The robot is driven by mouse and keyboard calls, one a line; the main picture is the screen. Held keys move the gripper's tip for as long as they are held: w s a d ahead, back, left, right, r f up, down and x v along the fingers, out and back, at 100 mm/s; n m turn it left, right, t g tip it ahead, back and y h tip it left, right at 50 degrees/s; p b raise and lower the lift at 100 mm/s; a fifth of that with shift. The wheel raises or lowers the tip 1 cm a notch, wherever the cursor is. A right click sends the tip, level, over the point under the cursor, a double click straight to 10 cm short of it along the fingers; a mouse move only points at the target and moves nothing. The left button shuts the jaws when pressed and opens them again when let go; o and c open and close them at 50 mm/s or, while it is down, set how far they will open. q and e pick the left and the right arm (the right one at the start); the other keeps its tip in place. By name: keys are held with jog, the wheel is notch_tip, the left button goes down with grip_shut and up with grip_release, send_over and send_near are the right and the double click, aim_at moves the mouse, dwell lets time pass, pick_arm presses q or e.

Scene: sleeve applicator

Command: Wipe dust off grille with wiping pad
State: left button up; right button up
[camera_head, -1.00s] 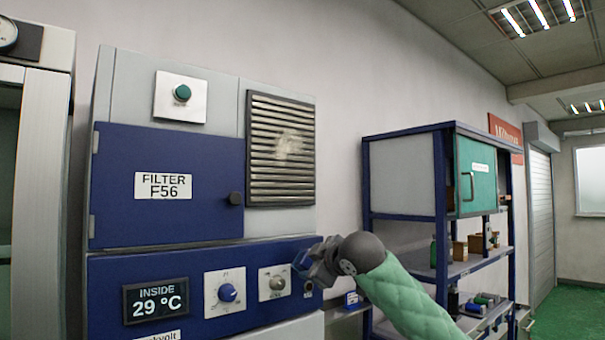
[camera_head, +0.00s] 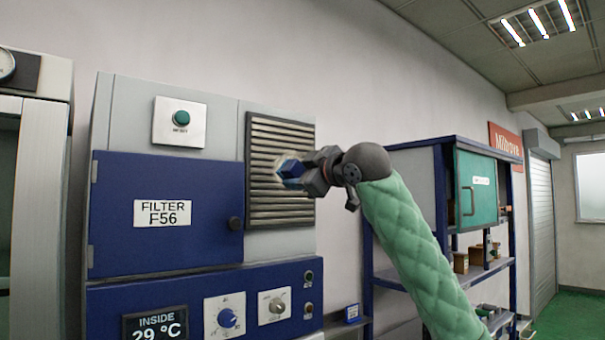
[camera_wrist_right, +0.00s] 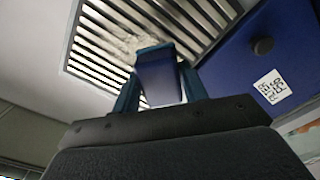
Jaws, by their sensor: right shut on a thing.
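The grille (camera_head: 265,140) is a dark framed panel of horizontal slats at the upper right of the grey and blue machine. A pale dust patch (camera_wrist_right: 124,45) lies on its slats in the right wrist view; in the head view the pad and gripper mostly cover it. My right gripper (camera_head: 305,172) is in front of the grille, shut on the blue wiping pad (camera_head: 291,169). The pad also shows in the right wrist view (camera_wrist_right: 158,75), its far end at the dust's edge. I cannot tell whether it touches the slats. My left gripper is not in view.
The blue filter door (camera_head: 165,240) with a dark knob (camera_head: 235,223) is left of the grille. A control panel with dials (camera_head: 226,318) is below. A blue shelf unit (camera_head: 440,235) with a green cabinet stands behind my right arm.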

jog(key=p+x, duration=0.1)
jog(key=x, duration=0.2)
jog(key=shift+w+a, duration=0.1)
jog(key=shift+a, duration=0.05)
jog(key=shift+x, duration=0.85)
jog(key=shift+w, duration=0.1)
jog(key=shift+x, duration=0.8)
dwell(0.5)
